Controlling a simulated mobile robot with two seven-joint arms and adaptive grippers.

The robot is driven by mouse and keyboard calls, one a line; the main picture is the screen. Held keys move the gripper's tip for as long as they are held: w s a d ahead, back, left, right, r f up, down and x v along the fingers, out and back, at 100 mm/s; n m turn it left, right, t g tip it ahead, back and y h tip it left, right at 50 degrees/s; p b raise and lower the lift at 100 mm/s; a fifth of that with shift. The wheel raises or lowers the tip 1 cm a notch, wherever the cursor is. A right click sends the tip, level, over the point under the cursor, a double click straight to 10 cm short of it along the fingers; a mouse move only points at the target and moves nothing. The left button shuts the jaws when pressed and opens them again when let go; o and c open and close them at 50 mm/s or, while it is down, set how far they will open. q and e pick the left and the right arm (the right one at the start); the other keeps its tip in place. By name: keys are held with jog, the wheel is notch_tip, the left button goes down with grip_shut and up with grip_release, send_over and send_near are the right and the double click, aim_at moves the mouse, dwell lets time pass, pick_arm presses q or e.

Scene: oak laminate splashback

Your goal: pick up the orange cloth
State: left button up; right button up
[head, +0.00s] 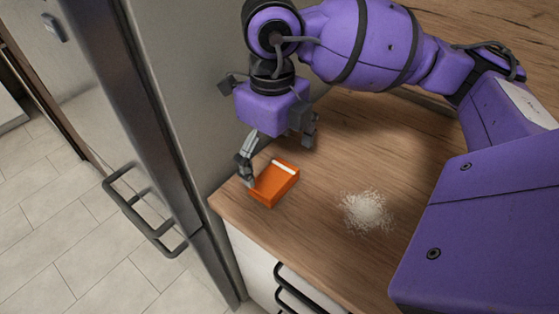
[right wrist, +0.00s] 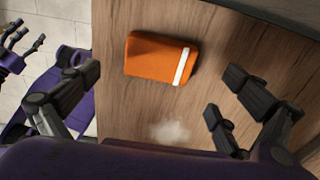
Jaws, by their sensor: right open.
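The orange cloth (head: 276,188) lies folded into a flat block with a white stripe, near the left edge of the wooden counter. It also shows in the right wrist view (right wrist: 155,58). My right gripper (head: 276,158) is above and just beyond the cloth, with its fingers spread wide and nothing between them. In the right wrist view, the cloth lies below the gap between the fingers; I see no contact. My left gripper (right wrist: 28,38) shows at the left edge of the right wrist view, small, fingers apart and away from the cloth.
A white crumbly pile (head: 367,212) lies on the counter (head: 325,190), right of the cloth. A tall grey fridge-like unit (head: 170,110) with a dark handle (head: 145,212) stands close on the left. White drawers (head: 262,265) are below the counter edge.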

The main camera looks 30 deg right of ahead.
aim_at(274, 176)
notch_tip(274, 176, down, 4)
jog(key=shift+r, duration=0.1)
jog(key=shift+f, duration=0.55)
jog(key=shift+c, duration=1)
jog(key=c, duration=1)
pick_arm(q)
jog(key=shift+w+d, duration=0.15)
jog(key=shift+w, duration=0.15)
pick_arm(e)
jog(key=shift+r, duration=0.1)
